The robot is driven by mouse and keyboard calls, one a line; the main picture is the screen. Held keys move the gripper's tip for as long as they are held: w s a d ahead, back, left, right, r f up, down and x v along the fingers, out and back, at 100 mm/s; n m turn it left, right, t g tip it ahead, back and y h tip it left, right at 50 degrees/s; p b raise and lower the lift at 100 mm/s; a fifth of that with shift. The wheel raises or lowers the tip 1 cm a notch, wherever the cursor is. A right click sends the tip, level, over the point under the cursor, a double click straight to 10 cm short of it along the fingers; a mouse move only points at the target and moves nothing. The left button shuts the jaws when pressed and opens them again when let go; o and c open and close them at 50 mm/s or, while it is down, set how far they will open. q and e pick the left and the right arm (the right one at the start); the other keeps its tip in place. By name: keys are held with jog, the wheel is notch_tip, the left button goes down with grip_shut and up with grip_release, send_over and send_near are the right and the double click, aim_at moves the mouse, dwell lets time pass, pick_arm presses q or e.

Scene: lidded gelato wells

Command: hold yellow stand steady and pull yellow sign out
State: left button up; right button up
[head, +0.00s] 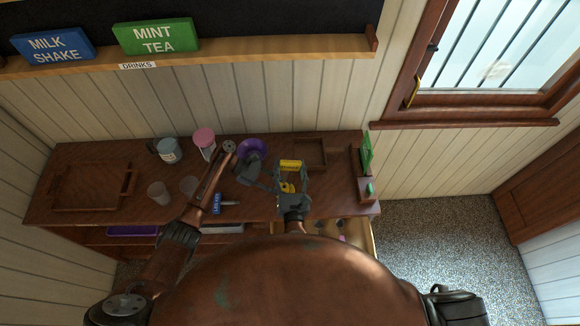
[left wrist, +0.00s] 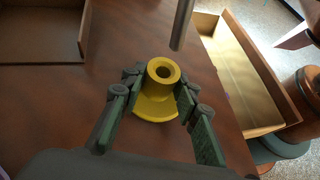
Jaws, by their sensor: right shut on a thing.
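The yellow stand (left wrist: 158,97) stands upright on the brown counter, a short tube on a flared base. It also shows in the head view (head: 288,188). Its top hole is open and empty in the left wrist view. My left gripper (left wrist: 158,82) has one finger on each side of the stand's tube, very close; I cannot tell whether both pads press on it. The yellow sign (head: 291,164) is up above the stand, held in my right gripper (head: 291,170), which is shut on it. A grey rod (left wrist: 183,22) hangs above and beyond the stand, clear of its hole.
A wooden tray (head: 324,150) lies behind on the counter, and an open drawer (left wrist: 243,75) juts out at the front right. A purple bowl (head: 253,147), a pink-lidded jar (head: 204,140), clear cups (head: 158,193) and a blue sign (head: 217,203) stand to the left.

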pick_arm(q)
jog(key=o, duration=0.3)
jog(key=shift+s+a+f, duration=0.1)
jog(key=shift+a+f, duration=0.1)
jog(key=shift+f, duration=0.2)
jog(key=shift+a, duration=0.1)
jog(key=v, duration=1.1)
jog(key=shift+w+r, duration=0.25)
jog(key=shift+r, duration=0.3)
pick_arm(e)
jog(key=shift+w, duration=0.1)
jog(key=shift+f, duration=0.1)
